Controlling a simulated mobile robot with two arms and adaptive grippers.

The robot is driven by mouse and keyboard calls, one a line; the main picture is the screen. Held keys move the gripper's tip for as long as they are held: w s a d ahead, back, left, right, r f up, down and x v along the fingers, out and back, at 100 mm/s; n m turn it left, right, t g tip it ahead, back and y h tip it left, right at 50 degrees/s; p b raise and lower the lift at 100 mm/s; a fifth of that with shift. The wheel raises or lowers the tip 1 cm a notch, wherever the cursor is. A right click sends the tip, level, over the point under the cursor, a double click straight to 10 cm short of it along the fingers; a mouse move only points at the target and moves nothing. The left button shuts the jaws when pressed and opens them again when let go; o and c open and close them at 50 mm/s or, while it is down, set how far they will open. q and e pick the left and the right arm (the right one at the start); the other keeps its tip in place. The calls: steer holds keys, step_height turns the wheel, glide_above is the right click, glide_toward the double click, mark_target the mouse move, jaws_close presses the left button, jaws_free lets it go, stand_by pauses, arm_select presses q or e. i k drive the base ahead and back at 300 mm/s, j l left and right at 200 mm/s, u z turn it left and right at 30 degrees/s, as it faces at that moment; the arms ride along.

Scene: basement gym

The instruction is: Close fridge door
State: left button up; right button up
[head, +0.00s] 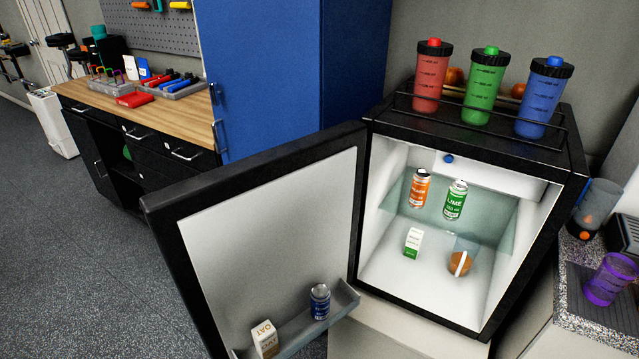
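The small black fridge (578,190) stands at the right with its white interior showing. Its door (262,215) is wide open, hinged on the fridge's left side and swung out toward the left front. The door's inner shelf (296,336) holds an oat carton (265,338) and a blue can (319,301). Inside the fridge, an orange can (420,188) and a green lime can (455,200) stand on the glass shelf (486,222). A small carton (412,243) and a round brown item (460,263) are on the fridge floor. Neither of my grippers shows.
Red (431,77), green (484,87) and blue (543,98) shaker bottles stand on the railed fridge top. A blue cabinet (275,70) and a wooden-topped workbench (150,115) are behind the door. A counter (590,300) with a purple cup (610,280) is at right. Left floor (70,250) is clear.

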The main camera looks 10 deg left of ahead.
mark_target(245, 244)
steer(key=i+j+z, duration=0.1)
steer(key=j+z, duration=0.3)
steer(key=j, duration=0.5)
steer(key=j+z, duration=0.45)
steer(key=j, duration=0.45)
steer(key=i+j+z, duration=0.1)
steer(key=j+z, duration=0.3)
steer(key=j, duration=0.2)
steer(key=j+z, duration=0.4)
steer(key=j, duration=0.25)
steer(key=j+z, duration=0.4)
steer(key=j, duration=0.25)
steer(key=k, duration=0.05)
